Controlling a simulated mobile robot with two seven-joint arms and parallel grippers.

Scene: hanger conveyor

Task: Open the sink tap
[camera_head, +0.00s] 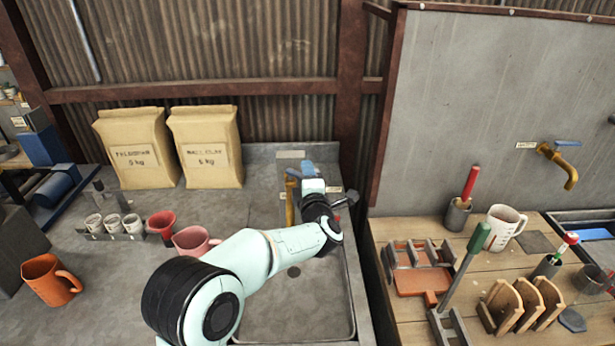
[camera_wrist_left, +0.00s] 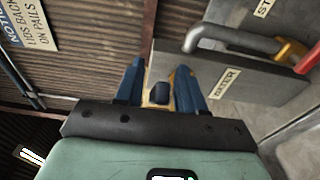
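The brass sink tap (camera_head: 290,203) stands at the back of the metal sink, just left of my left gripper (camera_head: 308,176). In the left wrist view, my left gripper (camera_wrist_left: 159,88) has its two blue fingers apart. A dark blue handle end (camera_wrist_left: 160,96) and some of the yellow tap body show between them. I cannot tell whether either finger touches the handle. My wrist hides part of the tap in the head view. My right gripper is in neither view.
The sink basin (camera_head: 295,305) lies below my left arm. A pink mug (camera_head: 194,242), a red cup (camera_head: 162,224) and an orange mug (camera_head: 50,280) stand to the left. Two paper sacks (camera_head: 207,147) stand behind. Another brass tap (camera_head: 560,168) is on the right wall.

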